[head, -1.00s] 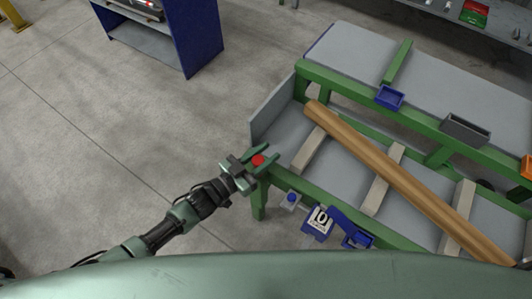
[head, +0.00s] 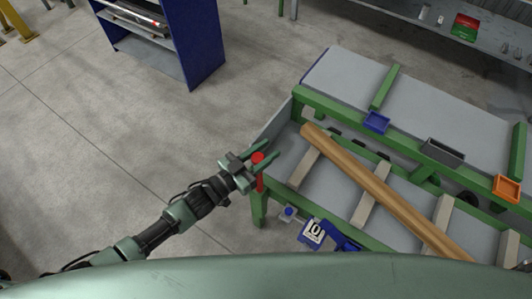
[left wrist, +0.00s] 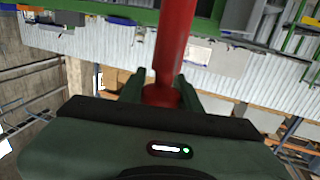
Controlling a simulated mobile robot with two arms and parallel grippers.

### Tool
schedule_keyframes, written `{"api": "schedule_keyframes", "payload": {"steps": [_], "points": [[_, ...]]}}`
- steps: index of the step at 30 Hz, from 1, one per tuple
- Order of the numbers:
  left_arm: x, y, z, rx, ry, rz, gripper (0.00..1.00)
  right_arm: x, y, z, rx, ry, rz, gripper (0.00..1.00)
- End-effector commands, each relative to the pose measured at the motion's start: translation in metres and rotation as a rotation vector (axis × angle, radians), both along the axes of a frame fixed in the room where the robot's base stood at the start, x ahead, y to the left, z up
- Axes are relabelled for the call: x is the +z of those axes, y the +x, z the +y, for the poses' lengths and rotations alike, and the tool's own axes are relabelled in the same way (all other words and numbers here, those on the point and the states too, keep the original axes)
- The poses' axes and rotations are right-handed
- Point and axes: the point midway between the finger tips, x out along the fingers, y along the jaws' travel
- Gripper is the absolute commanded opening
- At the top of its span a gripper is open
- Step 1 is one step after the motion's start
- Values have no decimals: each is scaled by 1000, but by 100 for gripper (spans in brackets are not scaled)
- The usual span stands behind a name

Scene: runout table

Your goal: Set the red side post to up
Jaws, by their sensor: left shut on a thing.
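The red side post (head: 260,183) stands at the near left corner of the green-framed runout table (head: 283,196), and a length of its red shaft shows below its round red top. My left gripper (head: 268,152) is shut on the post at its top end, with a finger on each side. In the left wrist view the red post (left wrist: 174,45) runs from between the fingers of the gripper (left wrist: 160,88) to the top edge of the picture. The post's lower end is hidden. My right gripper is not in view.
A long wooden round bar (head: 385,192) lies across pale wooden supports (head: 370,195) on the table. A blue cabinet (head: 185,45) stands behind. Floor at left is clear.

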Motion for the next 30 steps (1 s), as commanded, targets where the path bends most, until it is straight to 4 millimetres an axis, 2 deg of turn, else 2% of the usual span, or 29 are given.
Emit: {"api": "schedule_keyframes", "payload": {"steps": [1,6,9,24,25,27,30], "points": [[25,1,1,0,-2,-3,0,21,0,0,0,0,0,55],[54,1,0,-1,-1,-3,0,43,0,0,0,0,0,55],[64,1,0,0,-1,-3,0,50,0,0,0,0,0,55],[73,2,0,0,-6,-6,0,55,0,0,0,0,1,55],[74,2,0,0,-7,-7,36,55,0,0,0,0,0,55],[74,2,0,0,-8,-8,55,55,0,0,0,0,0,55],[72,1,0,0,-6,-6,55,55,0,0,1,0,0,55]]}}
